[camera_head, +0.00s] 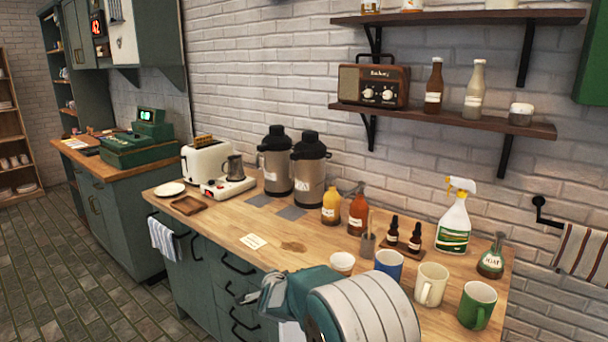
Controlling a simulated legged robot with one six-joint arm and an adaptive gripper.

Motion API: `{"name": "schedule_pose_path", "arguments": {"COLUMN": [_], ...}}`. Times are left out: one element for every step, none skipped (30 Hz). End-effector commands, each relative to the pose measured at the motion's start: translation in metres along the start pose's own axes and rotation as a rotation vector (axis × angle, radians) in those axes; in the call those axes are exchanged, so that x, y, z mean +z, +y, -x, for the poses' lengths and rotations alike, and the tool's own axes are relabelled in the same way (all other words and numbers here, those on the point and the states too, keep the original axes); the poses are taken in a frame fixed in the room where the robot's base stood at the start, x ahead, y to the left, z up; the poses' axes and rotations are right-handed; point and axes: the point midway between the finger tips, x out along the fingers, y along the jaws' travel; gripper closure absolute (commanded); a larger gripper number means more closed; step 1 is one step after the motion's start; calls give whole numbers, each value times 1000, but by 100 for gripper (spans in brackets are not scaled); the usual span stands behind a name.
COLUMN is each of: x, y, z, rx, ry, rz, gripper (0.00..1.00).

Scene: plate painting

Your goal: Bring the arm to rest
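My arm (365,308) shows at the bottom centre as a rounded, pale banded link joined to a teal part, in front of the wooden counter (225,222). A grey-teal end piece (268,296) points left over the counter's front edge. Its fingers cannot be made out, so I cannot tell whether my gripper is open or shut. I see nothing clearly held. The arm hides part of the counter front.
A white bowl (342,262), blue mug (388,264), cream mug (431,284) and green mug (478,304) stand close to my arm. Behind are a spray bottle (454,222), sauce bottles and two urns (310,172). The counter's left front and the floor (75,280) have free room.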

Motion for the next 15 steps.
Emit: {"name": "schedule_pose_path", "arguments": {"x": [-14, -20, -28, -34, -40, -47, -53, -58, -65, -70, -75, -81, -86, -90, -96], "y": [-12, -16, -21, -25, -28, -31, -33, -35, -36, -37, -37, -38, -37, -36, -35], "z": [16, 25, 36, 46, 55, 68, 78, 88, 102, 112, 123, 138, 149, 160, 175], "rx": [5, 12, 21, 27, 34, 45, 51, 59, 69, 77, 85, 95, 103, 112, 123], "ry": [-19, -34, -52, -66, -80, -98, -111, -125, -142, -155, -168, -184, -196, -208, -223], "rz": [32, 56, 87, 109, 134, 165, 190, 214, 247, 272, 297, 330, 356, 381, 416], "gripper": [100, 100, 100, 100, 100, 100, 100, 100, 100, 100, 100, 100, 100, 100, 100]}}
